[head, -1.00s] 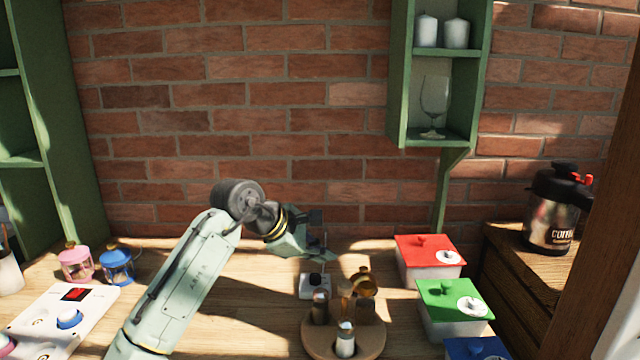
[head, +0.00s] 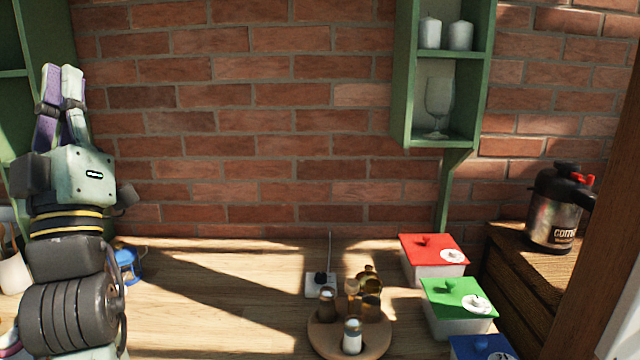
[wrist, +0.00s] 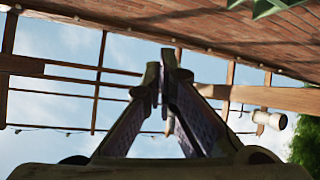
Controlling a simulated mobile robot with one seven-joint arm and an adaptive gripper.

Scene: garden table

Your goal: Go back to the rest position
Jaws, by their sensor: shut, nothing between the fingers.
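My gripper (head: 63,82) stands upright at the left of the head view, above the table (head: 220,290) and in front of the green shelf on the left. Its fingers point up and are closed together with nothing between them. In the wrist view my gripper (wrist: 168,58) points toward the sky and an overhead wooden frame, with its fingertips meeting.
A round wooden stand (head: 376,342) with small bottles is at front centre. Lidded boxes, red (head: 432,250), green (head: 456,300) and blue (head: 480,347), line the right. A blue lantern (head: 127,264) is partly behind my arm. The table's middle is clear.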

